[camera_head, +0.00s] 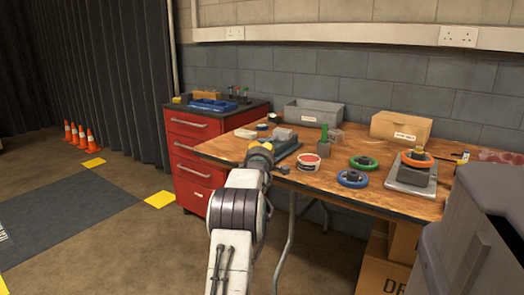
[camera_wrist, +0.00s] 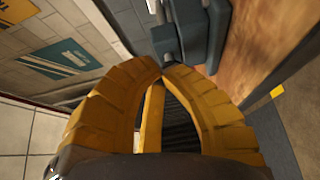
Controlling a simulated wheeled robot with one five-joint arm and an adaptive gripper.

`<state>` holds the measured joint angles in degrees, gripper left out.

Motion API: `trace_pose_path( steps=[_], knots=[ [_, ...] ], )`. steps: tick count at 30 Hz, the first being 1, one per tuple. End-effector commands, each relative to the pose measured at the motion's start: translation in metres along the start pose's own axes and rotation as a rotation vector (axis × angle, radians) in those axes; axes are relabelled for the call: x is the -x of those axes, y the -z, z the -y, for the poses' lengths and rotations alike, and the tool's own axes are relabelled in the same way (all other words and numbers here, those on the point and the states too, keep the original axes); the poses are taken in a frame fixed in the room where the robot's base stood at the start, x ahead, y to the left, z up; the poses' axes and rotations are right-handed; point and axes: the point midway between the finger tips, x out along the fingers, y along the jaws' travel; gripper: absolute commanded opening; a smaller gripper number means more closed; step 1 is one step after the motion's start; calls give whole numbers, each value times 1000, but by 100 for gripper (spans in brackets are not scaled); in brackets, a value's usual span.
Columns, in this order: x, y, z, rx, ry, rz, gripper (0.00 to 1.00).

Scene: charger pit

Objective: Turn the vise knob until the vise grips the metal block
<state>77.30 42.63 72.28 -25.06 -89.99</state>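The vise (camera_head: 287,152) is a dark blue-grey body at the left front of the wooden workbench. A pale grey block (camera_head: 284,134), likely the metal block, shows at it. My yellow gripper (camera_head: 263,149) is at the vise's near left end and partly covers it. In the wrist view the ribbed yellow fingers (camera_wrist: 162,73) come together at their tips, with nothing visible gripped between them. The dark vise (camera_wrist: 201,35) is just beyond the tips, and a small dark part of it (camera_wrist: 166,47) is nearest them. I cannot make out the knob clearly or tell whether the fingers touch it.
A tub (camera_head: 308,162), green ring (camera_head: 363,163), blue ring (camera_head: 352,179) and a grey device with an orange ring (camera_head: 411,177) stand to the right. Bins (camera_head: 312,112) and a cardboard box (camera_head: 401,127) stand behind. A red drawer cabinet (camera_head: 198,150) is left of the workbench (camera_head: 330,195).

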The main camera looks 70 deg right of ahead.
Motion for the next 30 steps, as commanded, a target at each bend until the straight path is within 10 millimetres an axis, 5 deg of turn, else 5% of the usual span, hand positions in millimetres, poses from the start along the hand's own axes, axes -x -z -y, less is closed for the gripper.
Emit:
trace_pose_path(
  steps=[30],
  knots=[
    [0,-2,11,0,10,3,0]
  ],
)
